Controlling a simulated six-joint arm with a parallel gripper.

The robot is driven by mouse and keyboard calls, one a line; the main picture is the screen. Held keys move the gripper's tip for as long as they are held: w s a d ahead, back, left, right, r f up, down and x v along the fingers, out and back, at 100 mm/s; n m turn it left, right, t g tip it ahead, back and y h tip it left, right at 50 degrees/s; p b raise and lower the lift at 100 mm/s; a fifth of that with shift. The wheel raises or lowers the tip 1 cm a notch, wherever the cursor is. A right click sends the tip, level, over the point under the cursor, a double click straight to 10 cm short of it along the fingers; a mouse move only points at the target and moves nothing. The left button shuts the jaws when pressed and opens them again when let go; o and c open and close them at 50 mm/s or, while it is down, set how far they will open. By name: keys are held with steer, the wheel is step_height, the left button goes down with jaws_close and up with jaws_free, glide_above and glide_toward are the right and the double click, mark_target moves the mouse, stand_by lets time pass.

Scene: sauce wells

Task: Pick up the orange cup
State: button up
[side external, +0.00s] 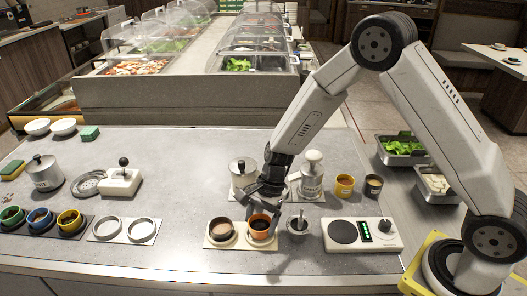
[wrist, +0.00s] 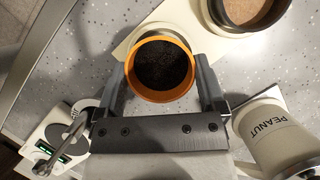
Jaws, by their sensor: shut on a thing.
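The orange cup (side external: 260,223) holds a dark sauce and sits at the right end of a cream two-place holder (side external: 226,243). In the wrist view the orange cup (wrist: 160,95) is between my two fingers, its rim circled by them on both sides. My gripper (side external: 265,200) comes down from above and is shut on the cup; it also shows in the wrist view (wrist: 160,90). In the wrist view the cup appears beside the holder's edge (wrist: 150,18); whether it is lifted clear of its place I cannot tell.
A brown-filled cup (side external: 222,231) sits left in the same holder. A small metal pot with a handle (side external: 298,226) and a white scale (side external: 362,235) stand to the right. Pump jar (side external: 312,178) and lidded canister (side external: 243,178) stand behind. An empty two-ring holder (side external: 124,230) lies left.

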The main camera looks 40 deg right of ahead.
steer(key=s+d+r, duration=0.2)
steer(key=s+r, duration=0.9)
steer(key=s, duration=0.2)
steer(key=shift+s+d+r, duration=0.2)
steer(key=shift+s+d, duration=0.15)
steer(key=shift+r, duration=0.15)
stand_by(0.5)
steer(key=shift+r, duration=2.25)
steer(key=w+d+m+t, duration=0.15)
steer(key=w+d, duration=0.25)
steer(key=w, duration=0.4)
steer(key=w+d+m, duration=0.2)
steer(key=w+d, duration=0.2)
steer(key=w, duration=0.3)
steer(key=w+d+m+t, duration=0.1)
steer(key=w+d, duration=0.4)
steer(key=w, duration=0.3)
step_height(320, 180, down, 10)
steer(key=shift+s+a+f, duration=0.2)
steer(key=shift+s+a, duration=0.05)
steer(key=shift+s, duration=0.05)
